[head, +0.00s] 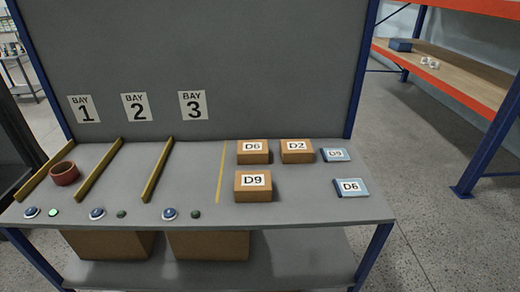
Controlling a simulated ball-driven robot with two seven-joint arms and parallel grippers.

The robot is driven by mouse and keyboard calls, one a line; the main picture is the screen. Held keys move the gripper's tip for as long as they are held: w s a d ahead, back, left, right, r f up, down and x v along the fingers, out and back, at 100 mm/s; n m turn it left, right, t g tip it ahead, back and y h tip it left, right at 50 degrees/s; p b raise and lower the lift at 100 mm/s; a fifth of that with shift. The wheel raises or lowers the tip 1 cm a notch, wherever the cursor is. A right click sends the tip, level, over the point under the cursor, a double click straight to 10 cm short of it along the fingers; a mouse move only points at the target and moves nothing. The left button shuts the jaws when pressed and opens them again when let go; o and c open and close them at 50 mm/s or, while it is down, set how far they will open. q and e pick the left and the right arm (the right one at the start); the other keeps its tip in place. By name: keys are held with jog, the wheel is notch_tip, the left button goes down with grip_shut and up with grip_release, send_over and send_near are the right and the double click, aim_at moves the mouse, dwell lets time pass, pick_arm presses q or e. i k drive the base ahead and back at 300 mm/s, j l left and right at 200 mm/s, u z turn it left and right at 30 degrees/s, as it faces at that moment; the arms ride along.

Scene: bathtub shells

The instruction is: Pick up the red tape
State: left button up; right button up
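A dark red ring-shaped roll (64,176), which looks like the red tape, lies flat on the grey workbench (290,208). It is in Bay 1 at the left, between two yellow divider strips, and its open centre faces up. Nothing covers it. Neither of my grippers shows in the head view, so their place relative to the tape cannot be seen.
Yellow dividers (99,169) separate bays under a grey back panel (200,60). Round buttons (97,213) line the front edge. Cardboard boxes (253,194) and blue labelled items (350,188) sit at the right. A metal rack (470,85) stands at far right.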

aim_at(66, 173)
jog(key=u, duration=1.35)
